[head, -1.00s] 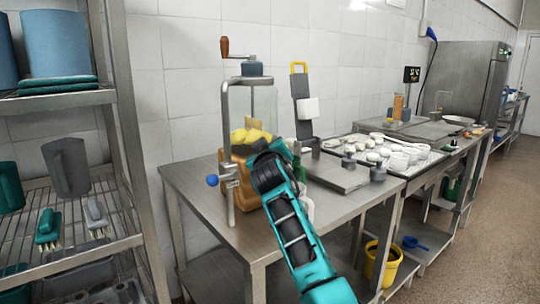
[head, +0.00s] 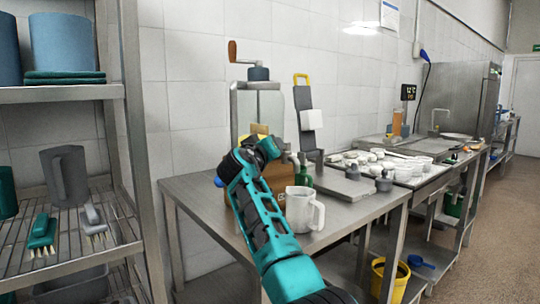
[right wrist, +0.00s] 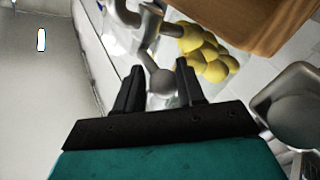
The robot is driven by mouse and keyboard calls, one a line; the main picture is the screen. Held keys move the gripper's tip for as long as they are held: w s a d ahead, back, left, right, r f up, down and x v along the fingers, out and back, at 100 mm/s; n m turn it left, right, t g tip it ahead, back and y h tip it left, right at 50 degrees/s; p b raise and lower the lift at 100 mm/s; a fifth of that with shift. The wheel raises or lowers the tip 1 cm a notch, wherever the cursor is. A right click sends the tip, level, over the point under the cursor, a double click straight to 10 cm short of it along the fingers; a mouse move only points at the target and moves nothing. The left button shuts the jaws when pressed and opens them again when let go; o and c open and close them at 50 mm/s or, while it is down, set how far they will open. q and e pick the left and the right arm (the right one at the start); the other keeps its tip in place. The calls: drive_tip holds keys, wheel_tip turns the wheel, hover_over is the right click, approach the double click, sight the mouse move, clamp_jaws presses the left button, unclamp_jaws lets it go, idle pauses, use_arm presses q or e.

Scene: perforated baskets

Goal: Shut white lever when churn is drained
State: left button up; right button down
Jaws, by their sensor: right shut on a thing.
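The churn (head: 268,103) stands on the steel table, a clear jar in a metal frame with a wooden-handled crank on top. Yellow lumps (head: 259,129) show inside it, and also in the right wrist view (right wrist: 207,55). My right gripper (head: 272,146) is at the churn's front; its fingertips are hard to make out in the head view. In the right wrist view, my right gripper (right wrist: 160,70) is shut on a pale grey round lever knob (right wrist: 163,82) beside a metal pipe (right wrist: 140,18). I cannot tell whether liquid is left in the churn. My left gripper is out of view.
A grey stand with a yellow handle (head: 309,118) is further back. A wire shelf (head: 75,235) borders the left side.

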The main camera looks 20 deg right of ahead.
drive_tip(key=shift+w+r, duration=0.1)
drive_tip(key=shift+r, duration=0.25)
drive_tip(key=c, duration=1.1)
unclamp_jaws()
drive_tip(key=shift+o, duration=0.7)
drive_tip(key=shift+w+f, duration=0.15)
drive_tip(key=o, duration=0.3)
drive_tip(key=shift+f, duration=0.15)
drive_tip(key=v, duration=1.3)
drive_tip(key=shift+p, duration=0.3)
